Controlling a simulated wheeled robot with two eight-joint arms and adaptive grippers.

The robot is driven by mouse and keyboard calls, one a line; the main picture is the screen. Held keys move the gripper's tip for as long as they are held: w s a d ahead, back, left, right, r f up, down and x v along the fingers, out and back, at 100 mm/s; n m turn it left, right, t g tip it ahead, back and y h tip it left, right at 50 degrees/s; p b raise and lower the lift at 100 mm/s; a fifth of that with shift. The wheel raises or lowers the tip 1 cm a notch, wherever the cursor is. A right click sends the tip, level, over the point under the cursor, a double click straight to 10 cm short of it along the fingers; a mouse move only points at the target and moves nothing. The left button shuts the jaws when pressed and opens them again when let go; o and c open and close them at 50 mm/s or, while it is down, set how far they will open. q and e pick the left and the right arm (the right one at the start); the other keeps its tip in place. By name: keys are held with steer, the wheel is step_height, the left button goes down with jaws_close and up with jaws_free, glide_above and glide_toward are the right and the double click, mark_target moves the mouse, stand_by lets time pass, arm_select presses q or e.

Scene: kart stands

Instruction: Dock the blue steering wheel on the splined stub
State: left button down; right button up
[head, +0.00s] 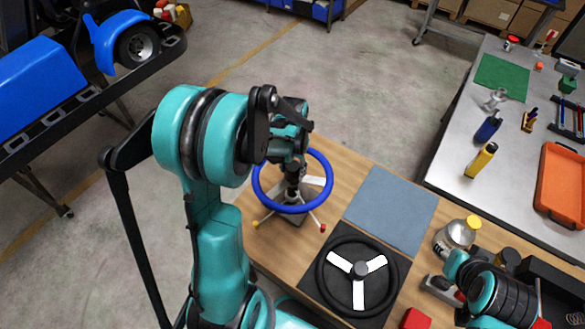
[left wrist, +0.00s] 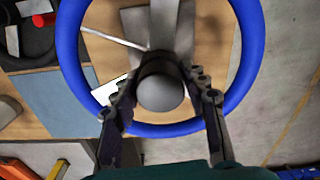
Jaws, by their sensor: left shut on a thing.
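My left gripper (head: 292,180) comes down inside the ring and is shut on the wheel's grey hub. In the left wrist view, the fingers (left wrist: 162,92) flank the rounded hub (left wrist: 163,94), with the blue rim (left wrist: 70,60) around them. A small stand (head: 290,218) with a yellow-tipped and a red-tipped lever shows under the wheel. The splined stub is hidden by the wheel and gripper, so contact cannot be told. My right arm is at lower right; its fingers are unclear.
A black wheel with white spokes (head: 341,263) lies on a dark mat right of the stand. A blue-grey mat (head: 392,208) is bare. A yellow-capped bottle (head: 457,236) and a red block (head: 416,319) are at right. A grey bench (head: 455,150) with tools stands beyond.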

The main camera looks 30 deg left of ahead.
arm_select(q)
steer(key=shift+f+b, duration=0.45)
steer(key=shift+f, duration=0.05)
steer(key=c, duration=1.1)
jaws_free()
steer(key=shift+r+p, duration=3.9)
steer(key=shift+r, duration=1.7)
